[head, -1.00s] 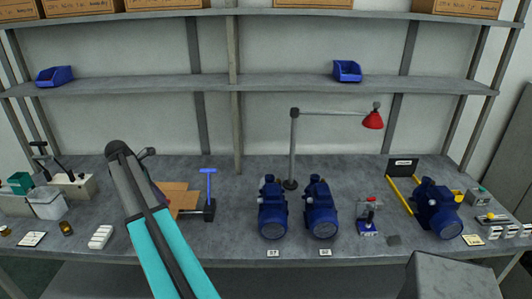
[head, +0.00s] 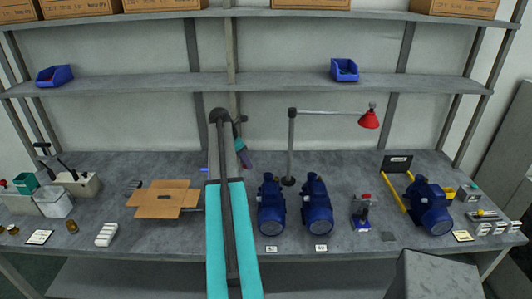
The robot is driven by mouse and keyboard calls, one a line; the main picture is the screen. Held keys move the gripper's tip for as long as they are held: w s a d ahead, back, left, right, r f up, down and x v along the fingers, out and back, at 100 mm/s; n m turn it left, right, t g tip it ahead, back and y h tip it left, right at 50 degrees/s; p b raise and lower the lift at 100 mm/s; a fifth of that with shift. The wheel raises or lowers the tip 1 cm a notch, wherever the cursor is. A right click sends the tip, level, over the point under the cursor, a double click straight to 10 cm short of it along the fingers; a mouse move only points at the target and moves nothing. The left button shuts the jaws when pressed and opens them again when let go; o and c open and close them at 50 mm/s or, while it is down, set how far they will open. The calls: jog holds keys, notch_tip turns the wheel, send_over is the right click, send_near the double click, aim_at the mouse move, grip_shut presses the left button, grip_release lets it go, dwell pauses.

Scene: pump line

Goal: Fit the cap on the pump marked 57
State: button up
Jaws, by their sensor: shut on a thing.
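Two blue pumps stand side by side at the middle of the bench, the left pump (head: 271,205) and the right pump (head: 316,205). Each has a small white tag in front; the left tag (head: 271,249) looks like 57, but the print is tiny. A third blue pump (head: 430,207) stands at the right by a yellow frame. My gripper (head: 243,155) hangs above the bench, left of and behind the left pump, partly beside my own arm. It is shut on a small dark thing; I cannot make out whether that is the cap.
A cardboard piece (head: 164,199) lies left of my arm. A small red-topped device (head: 363,210) stands right of the right pump. Bins (head: 345,69) sit on the shelf above. My arm hides some bench.

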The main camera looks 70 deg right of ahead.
jog(key=r+p, duration=0.1)
send_over(269, 175)
jog(key=w, duration=0.1)
jog(key=shift+a+r, duration=0.2)
jog(key=shift+a, duration=0.25)
jog(key=shift+f, duration=0.1)
jog(key=shift+f+b, duration=1.45)
jog(key=shift+f, duration=1.65)
jog(key=shift+f, duration=0.5)
dwell(0.6)
jog(key=o, duration=1.1)
jog(key=shift+w, duration=0.1)
